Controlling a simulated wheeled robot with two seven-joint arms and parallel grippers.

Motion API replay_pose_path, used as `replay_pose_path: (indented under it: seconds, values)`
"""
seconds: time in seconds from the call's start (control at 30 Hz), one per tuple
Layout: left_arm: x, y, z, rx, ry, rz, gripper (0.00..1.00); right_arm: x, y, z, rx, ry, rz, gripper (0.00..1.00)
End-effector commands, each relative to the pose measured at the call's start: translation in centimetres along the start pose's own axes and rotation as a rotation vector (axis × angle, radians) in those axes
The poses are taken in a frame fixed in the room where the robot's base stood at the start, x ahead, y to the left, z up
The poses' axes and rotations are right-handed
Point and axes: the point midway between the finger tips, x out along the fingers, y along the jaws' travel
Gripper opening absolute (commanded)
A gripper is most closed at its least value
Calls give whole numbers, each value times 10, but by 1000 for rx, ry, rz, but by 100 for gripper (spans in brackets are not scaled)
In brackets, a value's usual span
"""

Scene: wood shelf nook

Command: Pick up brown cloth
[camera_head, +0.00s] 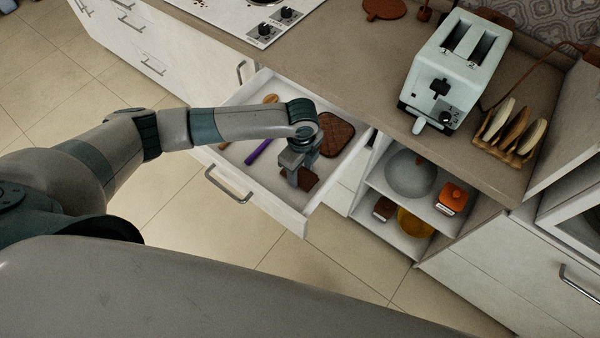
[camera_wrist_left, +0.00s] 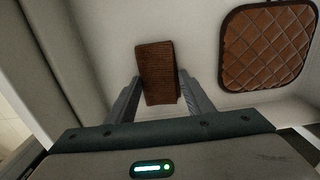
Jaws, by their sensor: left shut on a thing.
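The brown cloth (camera_wrist_left: 158,72) is a small folded ribbed piece. In the left wrist view it stands between the two fingers of my left gripper (camera_wrist_left: 158,97), which is shut on it. In the head view the cloth (camera_head: 305,180) shows at the tips of my left gripper (camera_head: 299,178), inside the open white drawer (camera_head: 290,212). I cannot tell whether the cloth still touches the drawer floor. My right gripper is in neither view.
A quilted brown pad (camera_head: 336,134) lies in the drawer beside the gripper, and it also shows in the left wrist view (camera_wrist_left: 266,45). A purple-handled utensil (camera_head: 258,151) lies to the left. The counter above holds a toaster (camera_head: 455,70) and a rack (camera_head: 508,135).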

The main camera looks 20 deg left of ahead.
Motion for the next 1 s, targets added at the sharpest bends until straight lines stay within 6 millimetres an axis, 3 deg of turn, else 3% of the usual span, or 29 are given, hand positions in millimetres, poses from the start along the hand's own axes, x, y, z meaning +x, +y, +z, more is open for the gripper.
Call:
replay_pose_path:
  seconds: [0.37,0.8,1.0]
  values:
    - [-15,-1,0,1,1,-1,27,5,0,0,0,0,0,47]
    - [-83,-1,0,0,0,-3,27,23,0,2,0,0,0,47]
    - [-99,0,0,0,0,-1,27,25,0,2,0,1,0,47]
